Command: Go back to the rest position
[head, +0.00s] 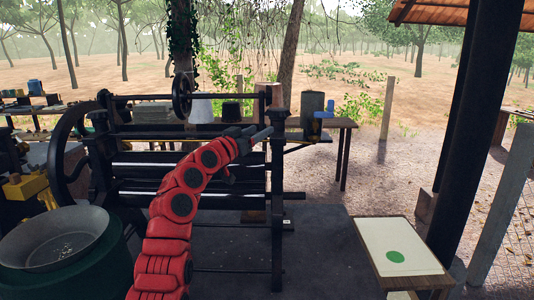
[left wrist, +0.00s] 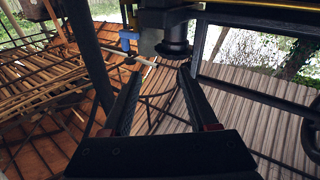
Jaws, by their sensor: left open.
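My red left arm rises from the bottom of the head view in front of the roller machine (head: 130,186). Its dark left gripper (head: 258,135) is at the machine's right upright (head: 277,200), near the top; I cannot tell whether they touch. In the left wrist view the two fingers of the left gripper (left wrist: 160,70) are apart, with nothing held between them. Dark machine parts show beyond the fingertips. My right gripper is in neither view.
A large round basin (head: 60,240) stands at the lower left. A bench (head: 340,124) stands behind the machine.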

